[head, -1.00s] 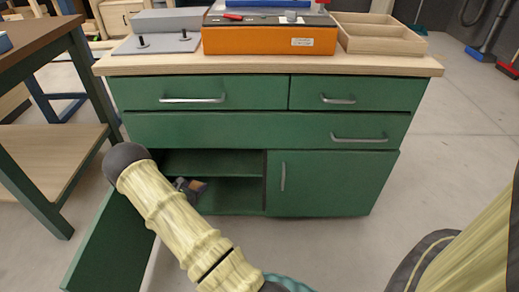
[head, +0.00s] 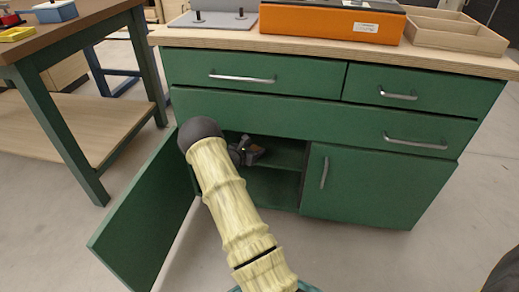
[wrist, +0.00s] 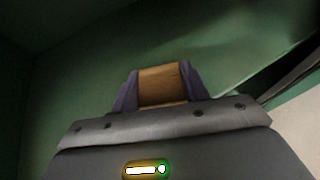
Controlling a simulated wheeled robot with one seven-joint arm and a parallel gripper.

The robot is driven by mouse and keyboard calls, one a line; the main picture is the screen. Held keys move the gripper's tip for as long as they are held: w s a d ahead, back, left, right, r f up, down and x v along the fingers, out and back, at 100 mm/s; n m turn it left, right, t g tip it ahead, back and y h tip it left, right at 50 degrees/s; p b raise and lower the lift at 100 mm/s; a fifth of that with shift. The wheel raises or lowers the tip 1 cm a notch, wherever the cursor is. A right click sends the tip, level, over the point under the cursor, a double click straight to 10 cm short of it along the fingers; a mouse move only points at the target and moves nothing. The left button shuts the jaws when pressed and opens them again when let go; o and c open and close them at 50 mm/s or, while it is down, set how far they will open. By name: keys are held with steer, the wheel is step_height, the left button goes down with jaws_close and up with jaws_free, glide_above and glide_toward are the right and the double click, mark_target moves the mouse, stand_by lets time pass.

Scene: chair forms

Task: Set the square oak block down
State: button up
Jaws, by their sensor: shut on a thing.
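The square oak block (wrist: 162,85) is a brown wooden piece between the two dark fingers of my gripper (wrist: 160,88) in the wrist view. My gripper is shut on it. In the head view my gripper (head: 246,152) shows small inside the open left compartment of the green cabinet (head: 290,120). The block (head: 257,152) is a small brown patch there. My own arm covers part of the opening. A green surface fills most of the wrist view beyond the block. I cannot tell whether the block touches the shelf (head: 280,153).
The left cabinet door (head: 150,225) stands open towards me, left of my arm. The right door (head: 345,185) and the drawers (head: 262,78) are shut. A workbench (head: 70,110) stands at the left. An orange case (head: 330,22) and a wooden tray (head: 455,35) are on the cabinet top.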

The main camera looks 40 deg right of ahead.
mark_target(258, 147)
steer(key=b+x, duration=0.3)
steer(key=x, duration=0.1)
steer(key=shift+d, duration=0.1)
stand_by(0.3)
steer(key=shift+f, duration=0.1)
steer(key=o, duration=1)
steer(key=shift+r, duration=0.2)
